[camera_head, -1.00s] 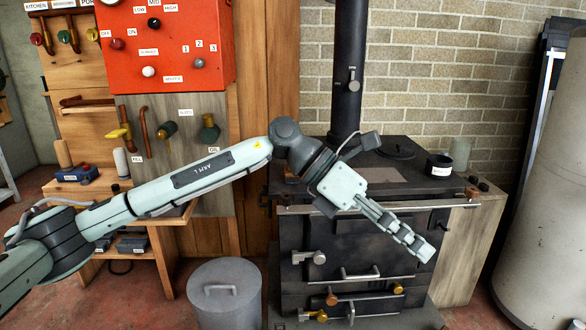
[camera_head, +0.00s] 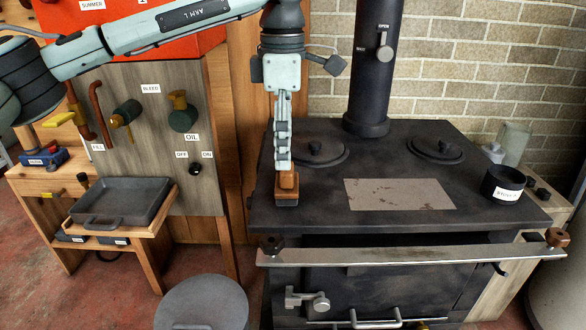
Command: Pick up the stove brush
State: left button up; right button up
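The stove brush (camera_head: 287,190), a small brown wooden piece with a dark lower end, is at the left edge of the black stove top (camera_head: 330,205). My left gripper (camera_head: 283,163) points straight down over it, with the fingertips at or just behind its upper end. The fingers show edge-on, one in front of the other, so I cannot tell whether they are apart or closed on the brush. Part of the brush is hidden by the fingers. My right gripper is not in view.
A stove pipe (camera_head: 371,70) rises from the stove's back. Two round lids (camera_head: 437,149), a dark labelled cup (camera_head: 503,185) and a front rail (camera_head: 400,256) are on the stove. A tray (camera_head: 120,201) and a grey lidded bin (camera_head: 203,305) stand left.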

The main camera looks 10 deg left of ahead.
aim_at(287, 179)
pick_arm(q)
jog(key=shift+s+f, duration=0.1)
jog(key=shift+f, duration=0.4)
notch_tip(287, 179, down, 5)
jog(key=shift+d+f+p, duration=0.15)
jog(key=shift+f+p, duration=0.05)
jog(key=shift+p, duration=0.25)
jog(key=shift+w+f, duration=0.2)
jog(key=shift+f, duration=0.3)
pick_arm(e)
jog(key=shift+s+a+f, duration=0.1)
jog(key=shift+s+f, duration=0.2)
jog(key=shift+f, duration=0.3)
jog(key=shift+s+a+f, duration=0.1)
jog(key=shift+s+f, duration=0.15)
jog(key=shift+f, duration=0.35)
pick_arm(q)
jog(key=c, duration=1.3)
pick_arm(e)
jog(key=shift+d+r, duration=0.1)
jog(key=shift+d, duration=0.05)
